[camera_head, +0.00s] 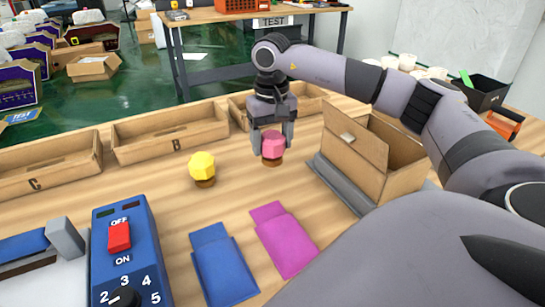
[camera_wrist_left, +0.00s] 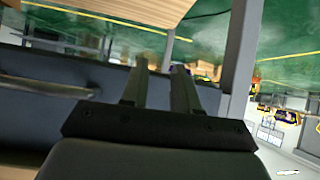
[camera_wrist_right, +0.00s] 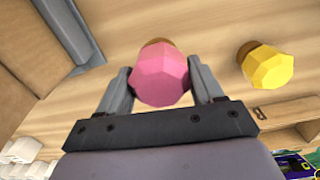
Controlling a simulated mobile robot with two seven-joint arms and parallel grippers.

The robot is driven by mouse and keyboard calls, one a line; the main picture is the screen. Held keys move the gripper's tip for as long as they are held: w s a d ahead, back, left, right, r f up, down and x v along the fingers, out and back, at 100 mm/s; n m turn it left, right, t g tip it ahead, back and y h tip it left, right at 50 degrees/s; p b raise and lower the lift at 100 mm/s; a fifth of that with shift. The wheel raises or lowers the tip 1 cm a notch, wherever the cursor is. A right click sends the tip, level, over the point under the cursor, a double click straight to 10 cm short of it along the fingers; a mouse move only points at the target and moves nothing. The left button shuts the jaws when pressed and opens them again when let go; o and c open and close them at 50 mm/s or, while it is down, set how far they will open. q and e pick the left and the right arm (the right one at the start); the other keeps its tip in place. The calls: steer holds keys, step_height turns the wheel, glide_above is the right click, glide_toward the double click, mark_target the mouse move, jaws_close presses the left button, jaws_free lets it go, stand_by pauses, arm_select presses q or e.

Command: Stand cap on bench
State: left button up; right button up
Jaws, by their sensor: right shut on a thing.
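A pink faceted cap (camera_head: 272,145) with a brown lower part is between the fingers of my right gripper (camera_head: 272,140), low at the wooden bench (camera_head: 130,188). In the right wrist view the pink cap (camera_wrist_right: 161,77) sits between both fingertips, which are shut on it. Whether its brown part touches the bench is hard to tell. A yellow faceted cap (camera_head: 202,167) with a brown lower part stands on the bench to the left. My left gripper (camera_wrist_left: 160,75) shows only in the left wrist view, away from the caps, its two fingers a little apart with nothing visible between them.
An open cardboard box (camera_head: 385,150) stands right of my right gripper. Wooden trays (camera_head: 165,135) line the back edge. A blue switch box (camera_head: 125,250), a blue pouch (camera_head: 222,265) and a magenta pouch (camera_head: 284,240) lie in front. Bare bench surrounds the yellow cap.

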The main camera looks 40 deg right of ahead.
mark_target(271, 155)
steer(key=shift+f, duration=2.35)
steer(key=shift+f, duration=0.1)
steer(key=o, duration=1.1)
steer(key=shift+r, duration=0.3)
step_height(271, 155, up, 12)
steer(key=shift+f, duration=0.15)
